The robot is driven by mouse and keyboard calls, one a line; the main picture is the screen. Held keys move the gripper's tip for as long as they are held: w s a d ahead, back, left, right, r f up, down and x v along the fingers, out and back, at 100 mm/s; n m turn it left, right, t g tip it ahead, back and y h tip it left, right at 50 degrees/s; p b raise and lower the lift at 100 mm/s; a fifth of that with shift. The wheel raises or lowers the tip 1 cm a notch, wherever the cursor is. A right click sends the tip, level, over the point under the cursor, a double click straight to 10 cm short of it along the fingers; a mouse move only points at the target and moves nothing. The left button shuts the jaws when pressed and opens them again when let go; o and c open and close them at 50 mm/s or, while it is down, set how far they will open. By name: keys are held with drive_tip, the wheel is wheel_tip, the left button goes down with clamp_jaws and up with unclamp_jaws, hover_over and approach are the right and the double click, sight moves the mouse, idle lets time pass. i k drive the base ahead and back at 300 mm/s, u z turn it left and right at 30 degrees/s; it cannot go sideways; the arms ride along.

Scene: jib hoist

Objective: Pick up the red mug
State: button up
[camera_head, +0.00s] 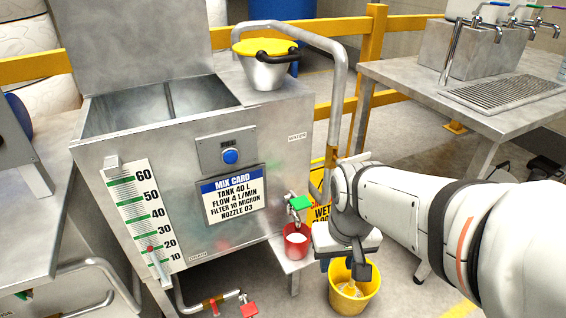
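The red mug (290,247) stands upright on a small metal shelf at the lower right corner of the steel tank unit. A tap with a green handle (300,203) is right above it. Its inside looks white or pale; I cannot tell whether that is liquid. My gripper (349,268) is just right of the mug, apart from it in the picture, and above a yellow bucket (345,303). Its fingers are small and partly hidden by my wrist, so I cannot tell whether they are open or shut.
The steel tank (190,160) with a mix card and level gauge fills the left. A lidded metal pail (265,68) sits on top. A yellow wet-floor sign (318,212) stands behind the mug. A steel table (440,85) with taps is at right.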

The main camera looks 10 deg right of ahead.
sight(302, 240)
drive_tip(key=z, duration=0.9)
drive_tip(key=k, duration=0.8)
drive_tip(key=z, duration=0.15)
drive_tip(key=i, duration=0.45)
